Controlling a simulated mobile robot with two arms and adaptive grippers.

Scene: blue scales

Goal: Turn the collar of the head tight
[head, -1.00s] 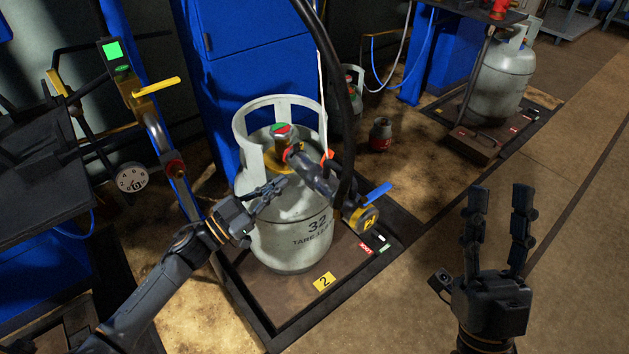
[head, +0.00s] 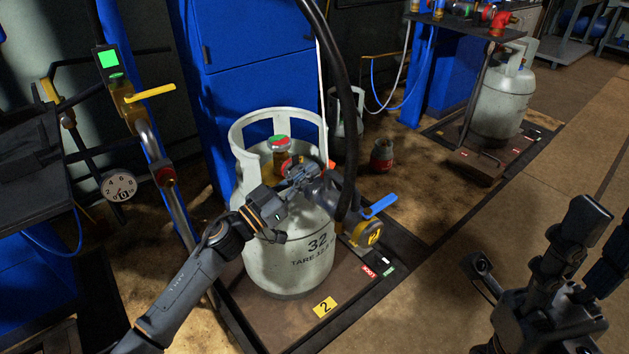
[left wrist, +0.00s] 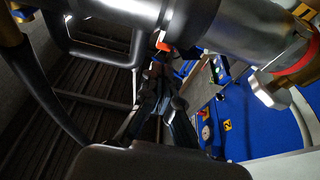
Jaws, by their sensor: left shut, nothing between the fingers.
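A grey gas cylinder (head: 285,255) marked 32 stands upright on a scale platform. Its brass valve (head: 281,160) with a green and red cap shows inside the cylinder's open guard ring. The dark filling head (head: 327,192), with a blue lever (head: 380,206) and a yellow disc marked 2, is beside the valve at the hose's lower end. My left gripper (head: 305,172) is shut and empty in front of the head, hiding its collar end. In the left wrist view my shut fingers (left wrist: 158,85) are below a large metal cylindrical part (left wrist: 250,25). My right gripper (head: 590,235) is open and empty at lower right.
The black hose (head: 345,100) hangs down just right of the cylinder. A blue cabinet (head: 255,60) stands behind. A pipe post with a yellow handle (head: 150,93) is at left. Small cylinders stand behind.

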